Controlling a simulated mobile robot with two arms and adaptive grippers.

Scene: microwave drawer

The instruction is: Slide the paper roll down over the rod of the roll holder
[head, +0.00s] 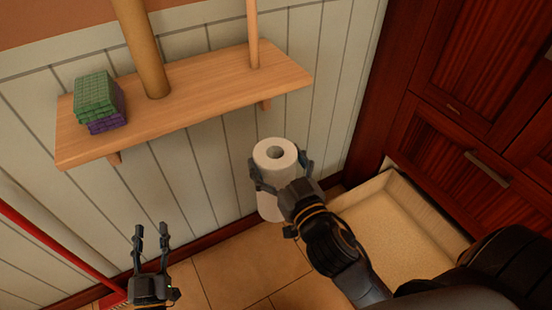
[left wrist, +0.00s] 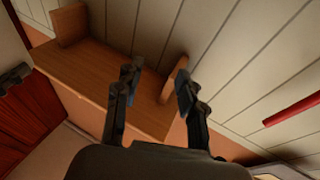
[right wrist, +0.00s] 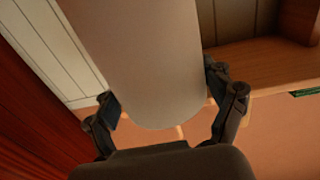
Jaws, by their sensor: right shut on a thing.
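The white paper roll (head: 272,206) stands roughly upright in the air, its round top hole facing up. My right gripper (head: 280,172) is shut around its upper part, with a finger on each side. The roll also fills the middle of the right wrist view (right wrist: 145,60). A thin wooden rod (head: 252,35) rises from the right part of the wooden shelf (head: 205,88); its top is out of view. The roll is below and in front of the shelf, apart from the rod. My left gripper (head: 150,236) is open and empty at lower left.
A thick wooden post (head: 140,45) stands on the shelf, left of the thin rod. A green and purple stack (head: 97,102) lies at the shelf's left end. An open pale drawer (head: 395,230) juts from the dark red cabinet (head: 470,140) at right. A red pole (head: 55,245) is at lower left.

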